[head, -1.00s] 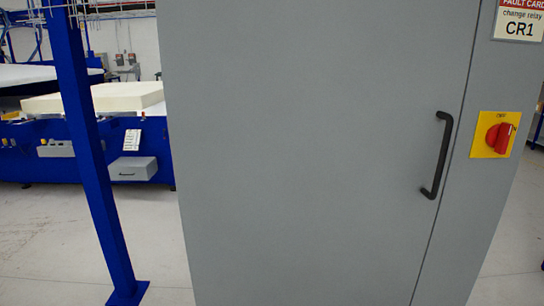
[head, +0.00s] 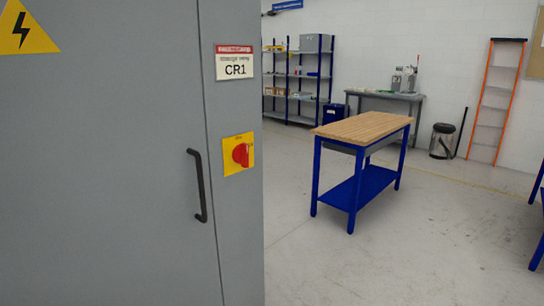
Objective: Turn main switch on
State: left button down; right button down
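The main switch (head: 241,155) is a red rotary knob on a yellow plate, on the right front strip of a tall grey cabinet (head: 110,190). Small lettering sits above the knob, too small to read in this view. The cabinet door is shut and has a black vertical handle (head: 200,187) left of the switch. A fault card (head: 235,63) reading CR1 is fixed above the switch. Neither of my grippers shows in the head view.
A wheel-less blue workbench (head: 362,130) with a wooden top stands right of the cabinet. Blue shelving (head: 297,85), a grey table (head: 385,98), a bin (head: 442,141) and an orange ladder (head: 496,100) line the back wall. The floor between cabinet and workbench is clear.

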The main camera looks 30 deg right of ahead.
aim_at(240, 155)
jog(key=z, duration=0.9)
